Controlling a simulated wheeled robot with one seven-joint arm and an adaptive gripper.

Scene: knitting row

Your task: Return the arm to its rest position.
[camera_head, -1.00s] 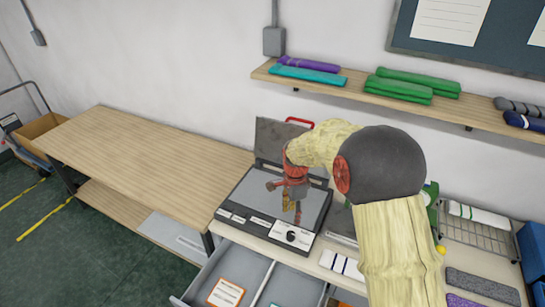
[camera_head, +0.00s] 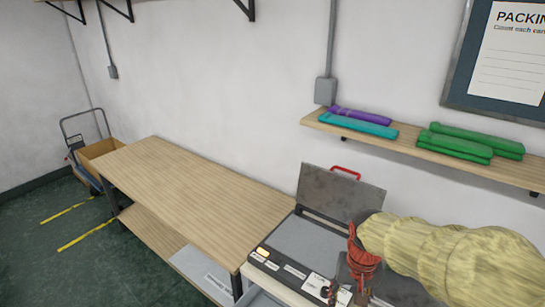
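My arm, in a pale yellow padded sleeve (camera_head: 450,255), reaches in from the right edge of the head view. My gripper (camera_head: 346,294), below a red wrist part, hangs at the bottom edge over the front right of a flat grey device with an open lid (camera_head: 310,240). Its two dark fingers look apart, with the device's pale label showing between them. I see nothing held. The lowest part of the gripper is close to the picture's edge.
A long bare wooden table (camera_head: 190,185) stands to the left, with a lower shelf. A wall shelf (camera_head: 400,145) holds purple, teal and green folded pieces. A cart with a cardboard box (camera_head: 100,150) stands at the far left. The floor between is clear.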

